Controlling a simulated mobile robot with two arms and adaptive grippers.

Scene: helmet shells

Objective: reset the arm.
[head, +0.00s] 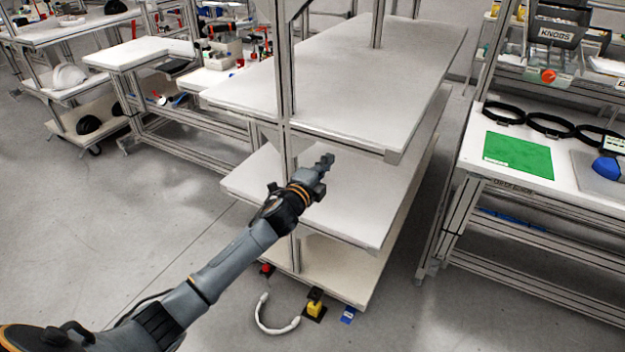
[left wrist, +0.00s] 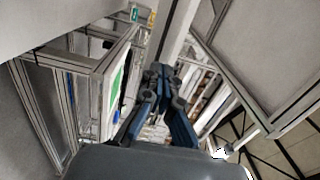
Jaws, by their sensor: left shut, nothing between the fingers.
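My left arm reaches in from the lower left of the head view. Its gripper (head: 326,161) is shut and empty, in front of the shelf rack's upright and near its middle shelf (head: 350,205). In the left wrist view the left gripper's fingers (left wrist: 160,72) come together at their tips with nothing between them. My right gripper is in neither view.
The rack's top shelf (head: 345,75) is bare. At right, a workbench holds a green mat (head: 517,155), black rings (head: 550,125) and a blue object (head: 606,168). A white helmet shell (head: 68,76) sits on a cart at far left. Grey floor (head: 90,220) is open at left.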

